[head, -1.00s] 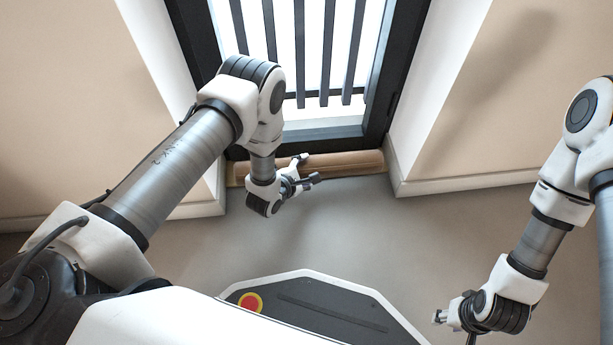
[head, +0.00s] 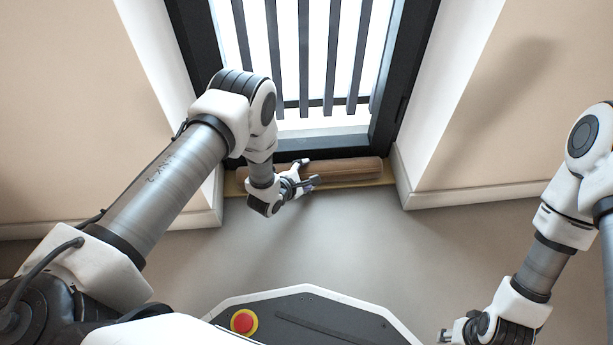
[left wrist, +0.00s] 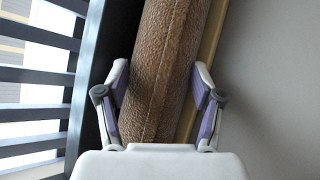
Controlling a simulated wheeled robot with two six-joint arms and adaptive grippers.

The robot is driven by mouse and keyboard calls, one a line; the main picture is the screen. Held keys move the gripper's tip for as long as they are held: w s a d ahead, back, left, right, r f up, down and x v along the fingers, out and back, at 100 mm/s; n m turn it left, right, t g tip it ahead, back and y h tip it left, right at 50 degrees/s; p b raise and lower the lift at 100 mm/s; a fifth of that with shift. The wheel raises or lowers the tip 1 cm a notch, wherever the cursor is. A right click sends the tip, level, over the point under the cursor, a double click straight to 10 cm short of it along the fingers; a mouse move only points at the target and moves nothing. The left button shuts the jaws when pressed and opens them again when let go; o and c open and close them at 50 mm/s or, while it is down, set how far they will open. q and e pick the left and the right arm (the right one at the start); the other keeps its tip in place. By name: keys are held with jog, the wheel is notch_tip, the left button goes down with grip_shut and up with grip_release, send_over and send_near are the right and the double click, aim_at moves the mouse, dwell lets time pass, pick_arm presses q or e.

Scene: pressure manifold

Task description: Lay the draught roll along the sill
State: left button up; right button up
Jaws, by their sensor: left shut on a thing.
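The draught roll (head: 350,169) is a long brown textured cylinder lying lengthwise along the foot of the dark-framed door. It also fills the middle of the left wrist view (left wrist: 168,70). My left gripper (head: 309,173) is shut on the roll, one finger on each side of it in the left wrist view (left wrist: 161,95). The sill (head: 345,186) shows as a tan strip along the roll's near side; whether the roll touches it I cannot tell. The roll's left part is hidden behind my left arm. My right gripper (head: 447,336) is at the bottom edge, partly cut off, away from the roll.
The door frame (head: 390,110) with upright bars stands right behind the roll. White wall reveals with skirting (head: 470,195) close in both ends of the sill. The grey floor (head: 350,240) in front is clear.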

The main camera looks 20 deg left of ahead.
pick_arm(q)
jog(key=o, duration=1.6)
jog(key=shift+c, duration=0.2)
jog(key=shift+s, duration=0.1)
jog(key=v, duration=1.1)
jog(key=shift+s+a+r, duration=0.15)
jog(key=shift+s+r, duration=0.1)
jog(key=shift+s, duration=0.05)
